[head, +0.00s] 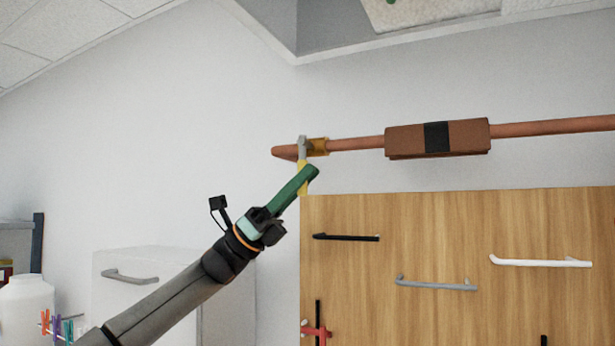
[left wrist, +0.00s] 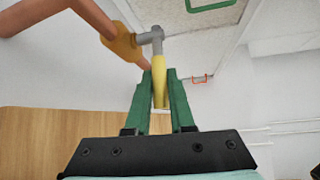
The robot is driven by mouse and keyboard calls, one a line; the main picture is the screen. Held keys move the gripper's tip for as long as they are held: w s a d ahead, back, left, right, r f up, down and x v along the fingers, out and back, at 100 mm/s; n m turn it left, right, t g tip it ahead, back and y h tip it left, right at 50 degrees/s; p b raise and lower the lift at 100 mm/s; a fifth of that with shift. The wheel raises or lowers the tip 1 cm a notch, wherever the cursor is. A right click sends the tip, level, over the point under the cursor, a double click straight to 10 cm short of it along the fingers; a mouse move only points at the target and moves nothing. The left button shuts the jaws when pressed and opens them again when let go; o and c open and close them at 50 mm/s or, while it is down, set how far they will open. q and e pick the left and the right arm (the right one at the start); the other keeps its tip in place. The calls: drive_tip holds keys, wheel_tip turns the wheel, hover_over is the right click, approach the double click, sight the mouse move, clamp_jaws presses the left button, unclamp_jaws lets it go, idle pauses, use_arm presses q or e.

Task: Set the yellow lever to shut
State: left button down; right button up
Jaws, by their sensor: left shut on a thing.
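The yellow lever (head: 303,180) hangs down from a grey stem on a brass valve (head: 318,147) at the left end of a copper pipe (head: 355,143). My left gripper (head: 312,173) reaches up from the lower left and its green fingers are at the lever. In the left wrist view the lever (left wrist: 159,78) stands between the two green fingers, and the left gripper (left wrist: 160,78) is shut on it. The brass valve also shows in the left wrist view (left wrist: 124,44). The lever points across the pipe, roughly at a right angle. My right gripper is not in view.
A brown box with a black band (head: 405,140) sits around the pipe, right of the valve. A wooden panel (head: 345,280) with several handles is below. A white cabinet (head: 180,260) and a white bottle (head: 27,305) stand at lower left. The wall left of the valve is clear.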

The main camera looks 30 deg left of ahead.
use_arm(q)
drive_tip(key=shift+g, duration=0.3)
drive_tip(key=c, duration=1.1)
unclamp_jaws()
